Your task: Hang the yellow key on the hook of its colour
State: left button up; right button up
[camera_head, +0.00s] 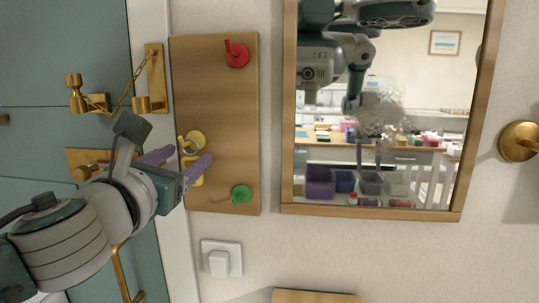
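A wooden board (219,100) on the wall carries a red hook (237,54), a yellow hook (197,139) and a green hook (241,194). The yellow key (197,178) shows just below the yellow hook, flat near the board, and seems to hang from it. Its upper part is partly covered by a finger, so the contact with the hook is not clear. My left gripper (191,153) is at the yellow hook and key, with its two purple fingers spread apart, one on each side. My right gripper is not directly in view.
A wood-framed mirror (287,120) right of the board reflects the room and a robot arm. A brass door chain (127,88) and brass door fittings are close to my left arm. A white switch (221,259) is below the board, and a brass knob (519,142) is far right.

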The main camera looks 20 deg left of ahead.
pick_arm(q)
jog(key=shift+o, duration=0.7)
jog(key=b+v, duration=0.1)
jog(key=v, duration=0.9)
jog(key=s+f+n+g, duration=0.8)
jog(key=f+n, duration=0.3)
jog(key=n, duration=0.9)
jog(key=s+d+f+n+g+h, duration=0.55)
jog(key=s+d+n, duration=0.25)
jog(key=s+n, duration=0.45)
notch_tip(320, 180, up, 30)
jog(key=w+n+p, duration=0.1)
jog(key=p, duration=2.9)
jog(key=shift+w+d+y, duration=0.2)
jog(key=shift+w+y, duration=0.1)
jog(key=shift+y, duration=0.15)
